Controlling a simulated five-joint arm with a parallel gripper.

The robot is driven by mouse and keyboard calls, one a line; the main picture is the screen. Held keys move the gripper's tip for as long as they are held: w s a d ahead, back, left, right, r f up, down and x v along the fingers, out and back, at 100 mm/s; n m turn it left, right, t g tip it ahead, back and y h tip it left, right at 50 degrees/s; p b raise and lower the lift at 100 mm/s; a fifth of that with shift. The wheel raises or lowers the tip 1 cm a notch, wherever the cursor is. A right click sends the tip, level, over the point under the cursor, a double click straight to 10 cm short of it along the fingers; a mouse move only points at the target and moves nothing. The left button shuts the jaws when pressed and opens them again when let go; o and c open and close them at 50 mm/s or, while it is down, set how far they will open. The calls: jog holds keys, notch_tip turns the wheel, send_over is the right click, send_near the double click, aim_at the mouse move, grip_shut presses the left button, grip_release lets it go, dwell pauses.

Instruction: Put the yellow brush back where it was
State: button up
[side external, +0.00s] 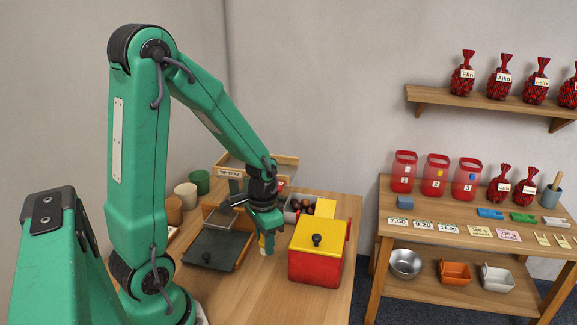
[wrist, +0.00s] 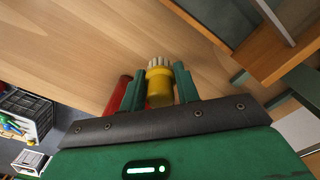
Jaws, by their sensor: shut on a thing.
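My gripper (side external: 266,228) hangs over the wooden table between a dark green board and a red box. In the wrist view, my gripper's two green fingers (wrist: 160,84) are shut on the yellow brush (wrist: 159,92). Its pale bristle end (wrist: 159,62) points away from the wrist. The brush also shows under my gripper in the side external view (side external: 269,243), small and partly hidden. I cannot tell whether it touches the table.
The red box (side external: 314,267) with a yellow lid stands close right. The dark green board (side external: 210,250) lies left, with several cups (side external: 187,195) behind. A grey tray (side external: 291,214) sits behind. A shelf table (side external: 390,218) stands farther right. Bare wood shows in front.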

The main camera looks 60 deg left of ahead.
jog(key=shift+a+f, duration=0.1)
jog(key=shift+a, duration=0.1)
jog(key=shift+f, duration=0.1)
jog(key=shift+f, duration=1.9)
jog(key=shift+f, duration=0.1)
jog(key=o, duration=1)
jog(key=shift+c, duration=0.2)
jog(key=shift+r, duration=6.1)
